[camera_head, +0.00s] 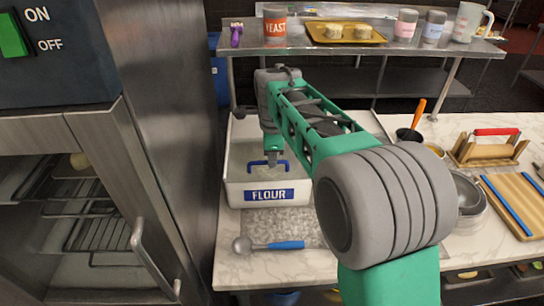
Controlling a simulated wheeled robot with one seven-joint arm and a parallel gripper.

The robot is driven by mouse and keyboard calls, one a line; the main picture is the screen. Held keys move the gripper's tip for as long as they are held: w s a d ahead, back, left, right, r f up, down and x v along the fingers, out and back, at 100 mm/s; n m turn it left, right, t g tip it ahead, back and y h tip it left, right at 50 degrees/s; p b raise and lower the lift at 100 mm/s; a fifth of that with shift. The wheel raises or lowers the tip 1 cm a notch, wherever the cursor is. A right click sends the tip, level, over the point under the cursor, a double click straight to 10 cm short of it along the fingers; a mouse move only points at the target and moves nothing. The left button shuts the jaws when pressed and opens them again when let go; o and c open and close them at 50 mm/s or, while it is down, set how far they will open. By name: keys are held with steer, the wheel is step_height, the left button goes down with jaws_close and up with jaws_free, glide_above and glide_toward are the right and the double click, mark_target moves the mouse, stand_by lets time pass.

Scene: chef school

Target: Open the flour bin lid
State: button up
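The white flour bin (232,192) stands on the marble counter, with a blue FLOUR label on its front. Its pale lid (240,165) appears to lie flat on top, and a blue handle (285,166) stands up from it. My gripper (272,160) points down at the handle, right over its middle. I cannot tell whether the fingers touch or grip the handle, as they are small and partly hidden.
A scoop with a blue handle (285,245) lies on the counter before the bin. A steel oven (125,170) stands close on the left. A shelf (350,48) with a yeast jar (275,28) and a tray (315,33) is behind. Bowls (468,200) and a board (512,195) are right.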

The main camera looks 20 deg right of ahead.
jaws_close()
stand_by(1.0)
